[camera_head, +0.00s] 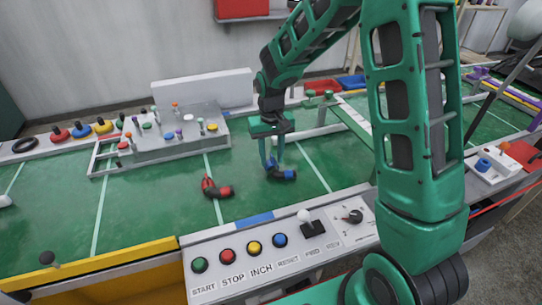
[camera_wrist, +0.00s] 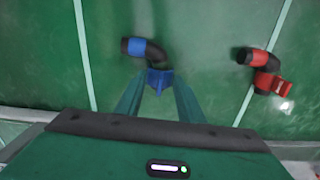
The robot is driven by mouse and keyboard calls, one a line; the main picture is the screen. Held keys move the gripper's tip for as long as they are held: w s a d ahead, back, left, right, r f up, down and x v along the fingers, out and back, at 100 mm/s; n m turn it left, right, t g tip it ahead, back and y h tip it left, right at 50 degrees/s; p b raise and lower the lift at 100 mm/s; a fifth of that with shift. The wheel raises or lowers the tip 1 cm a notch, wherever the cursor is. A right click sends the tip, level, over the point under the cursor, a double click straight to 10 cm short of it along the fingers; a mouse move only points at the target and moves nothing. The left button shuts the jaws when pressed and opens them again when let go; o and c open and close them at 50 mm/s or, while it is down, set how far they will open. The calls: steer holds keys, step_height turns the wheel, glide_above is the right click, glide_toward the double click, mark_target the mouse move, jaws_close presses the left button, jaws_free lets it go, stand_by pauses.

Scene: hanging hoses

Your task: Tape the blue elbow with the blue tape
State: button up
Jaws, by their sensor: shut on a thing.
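The blue elbow (camera_head: 284,174) is a bent black hose piece with blue ends, low over or on the green table. In the wrist view the blue elbow (camera_wrist: 150,50) has its near blue end between the fingertips, and its other end points left. My gripper (camera_head: 272,162) reaches down from above and is shut on that end; the gripper (camera_wrist: 158,84) also shows in the wrist view. A small blue round piece (camera_head: 483,165) sits on a white holder at the right; I cannot tell whether it is the blue tape.
A red elbow (camera_head: 216,188) lies to the left on the table, also in the wrist view (camera_wrist: 264,72). A grey panel (camera_head: 230,265) with coloured buttons lines the front. A grey fixture with small knobs (camera_head: 175,135) stands at the back left. The left green surface (camera_head: 60,210) is mostly clear.

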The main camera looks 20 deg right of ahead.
steer(key=shift+f, duration=0.85)
stand_by(0.6)
steer(key=o, duration=1.2)
steer(key=shift+c, duration=0.2)
steer(key=shift+r, duration=0.1)
step_height(320, 180, up, 11)
steer(key=shift+f, duration=0.2)
steer(key=s+d+r+m, duration=0.2)
steer(key=s+d+r, duration=0.2)
steer(key=s+d, duration=0.6)
steer(key=s+d+r+m, duration=0.25)
steer(key=s+d, duration=0.35)
steer(key=s, duration=0.7)
steer(key=s+d+m, duration=0.1)
steer(key=s, duration=0.9)
steer(key=shift+d+f, duration=0.25)
steer(key=shift+f, duration=0.15)
